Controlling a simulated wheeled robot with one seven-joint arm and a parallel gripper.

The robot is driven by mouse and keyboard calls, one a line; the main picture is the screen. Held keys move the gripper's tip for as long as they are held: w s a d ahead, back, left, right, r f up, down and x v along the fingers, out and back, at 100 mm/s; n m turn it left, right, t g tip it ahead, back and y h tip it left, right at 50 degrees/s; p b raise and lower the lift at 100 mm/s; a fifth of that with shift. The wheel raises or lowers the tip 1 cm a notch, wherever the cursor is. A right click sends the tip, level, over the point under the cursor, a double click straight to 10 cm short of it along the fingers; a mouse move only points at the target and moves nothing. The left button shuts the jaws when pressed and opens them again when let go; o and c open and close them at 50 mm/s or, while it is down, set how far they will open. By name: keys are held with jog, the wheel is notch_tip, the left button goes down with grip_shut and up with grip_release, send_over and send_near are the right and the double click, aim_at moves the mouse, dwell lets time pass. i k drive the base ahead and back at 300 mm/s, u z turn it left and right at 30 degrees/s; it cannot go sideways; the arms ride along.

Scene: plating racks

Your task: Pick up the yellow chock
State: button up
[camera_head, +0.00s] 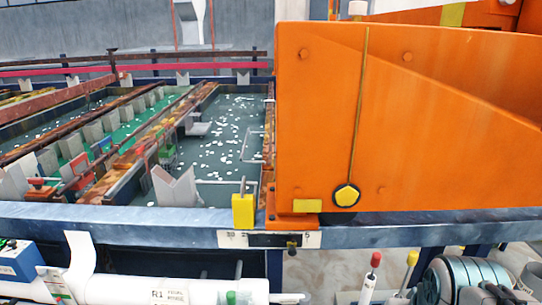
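A yellow block, which looks like the yellow chock (243,211), stands upright on the blue-grey beam (150,216) at the front edge of the tank. A thin upright pin or handle rises from its top. It is just left of the large orange housing (320,110), with a narrow gap between it and the orange foot. A smaller yellow patch (307,206) and a yellow hexagonal knob (346,195) are on the orange housing itself. My gripper is not in view.
Behind the beam lies a green-floored tank (225,130) with white flecks, and a white notched block (175,187) stands left of the chock. Below the beam are a white pipe (180,291), a coiled hose (470,278) and a red-topped tool (371,275).

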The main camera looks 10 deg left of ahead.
aim_at(244, 206)
jog(key=u, duration=0.4)
jog(key=k, duration=0.5)
jog(key=u, duration=1.15)
jog(key=i, duration=1.25)
jog(key=z, duration=0.25)
